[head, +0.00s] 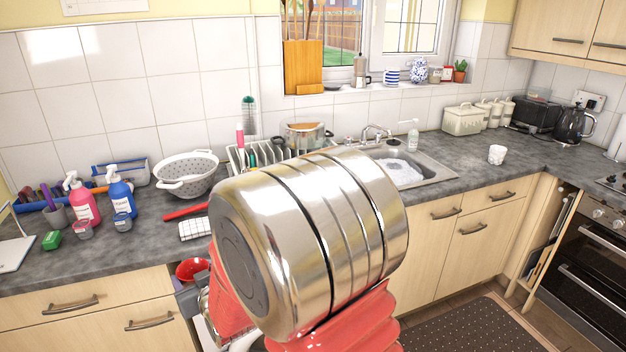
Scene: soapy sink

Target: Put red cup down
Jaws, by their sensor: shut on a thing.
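A round red cup (192,269) with a dark inside shows at the lower left, beside my arm and in front of the cabinets, below the worktop's front edge. Part of my gripper (204,302) shows just below it, mostly hidden behind the large metal joint and red sleeves of my arm. My gripper is shut on the red cup; the fingertips and their contact with it are hard to make out. The cup appears clear of the worktop (140,236).
Left worktop holds soap bottles (120,191), a green sponge (51,240), a colander (187,174) and a red-handled brush (186,211). A dish rack (248,158) stands near the soapy sink (402,172). A white cup (496,154) stands right, with clear worktop around it.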

